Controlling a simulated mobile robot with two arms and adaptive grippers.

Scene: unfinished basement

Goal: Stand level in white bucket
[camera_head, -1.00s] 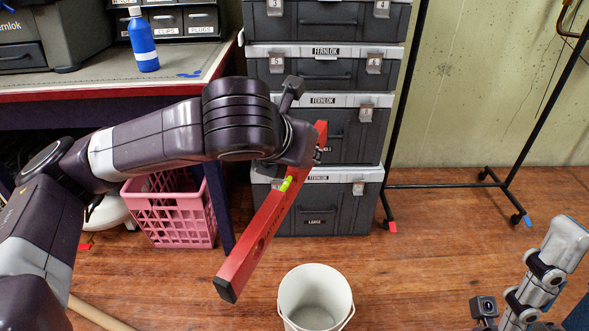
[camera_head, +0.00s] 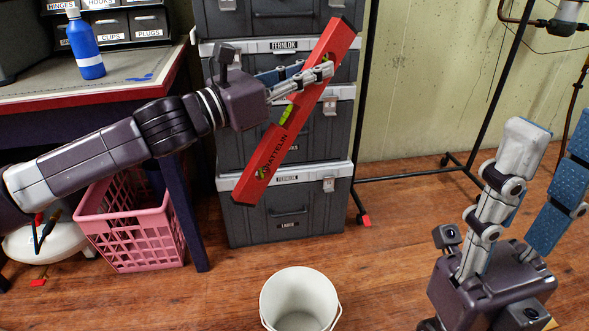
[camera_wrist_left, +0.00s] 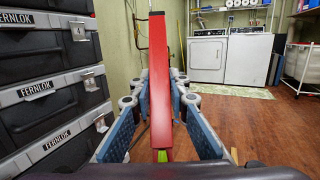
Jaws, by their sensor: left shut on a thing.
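The red level (camera_head: 272,158) is held in the air, tilted, its upper end to the right and its lower end to the left. My left gripper (camera_head: 308,78) is shut on the level above its middle. In the left wrist view the level (camera_wrist_left: 160,85) stands between the blue finger pads. The white bucket (camera_head: 300,288) stands on the floor at the bottom centre, below and apart from the level. Its inside looks empty, and its lower part is cut off by the frame. My right gripper (camera_head: 548,150) is open and empty at the right.
Stacked grey tool cases (camera_head: 290,215) stand behind the level. A pink basket (camera_head: 135,225) sits under the workbench (camera_head: 120,90), which holds a blue bottle (camera_head: 84,45). A black rack (camera_head: 430,172) stands at the right. The wooden floor around the bucket is clear.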

